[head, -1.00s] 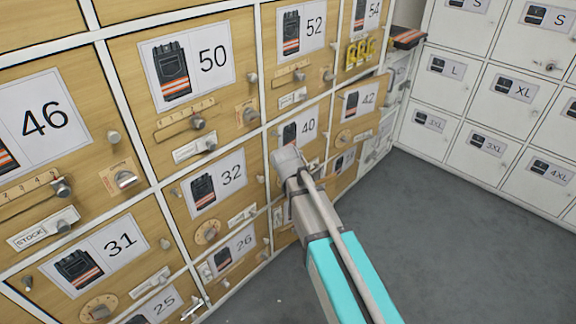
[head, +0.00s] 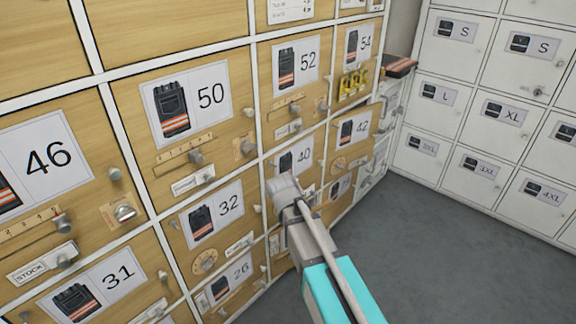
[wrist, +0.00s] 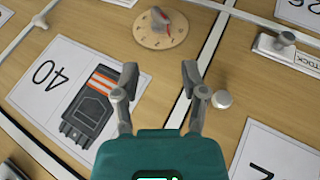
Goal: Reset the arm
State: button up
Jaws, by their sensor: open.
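My gripper shows in the wrist view (wrist: 158,88) with its two fingers spread apart and nothing between them. It is close to the wooden locker fronts, beside the door labelled 40 (wrist: 45,75), with a round wooden dial (wrist: 160,28) beyond the fingertips. A small round knob (wrist: 222,99) is just right of the right finger. In the head view my arm reaches up from the lower right, and its end (head: 284,188) is in front of the lockers below the 40 label (head: 296,160).
Wooden lockers labelled 50 (head: 190,100), 32 (head: 212,215) and 46 (head: 48,158) carry knobs, sliders and latches that stick out. White lockers (head: 440,120) stand at the right. Grey floor (head: 400,250) between them is clear. A folded dark item (head: 399,67) sits at the back corner.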

jog(key=s+d+f+m+g, duration=0.3)
jog(key=s+d+m+g, duration=0.6)
jog(key=s+d, duration=1.1)
notch_tip(320, 180, up, 36)
jog(key=w+d+m+t+p, duration=0.1)
jog(key=m+p, duration=0.1)
jog(key=p, duration=3.4)
jog(key=shift+w+f+t, duration=0.25)
jog(key=shift+w+t, duration=0.15)
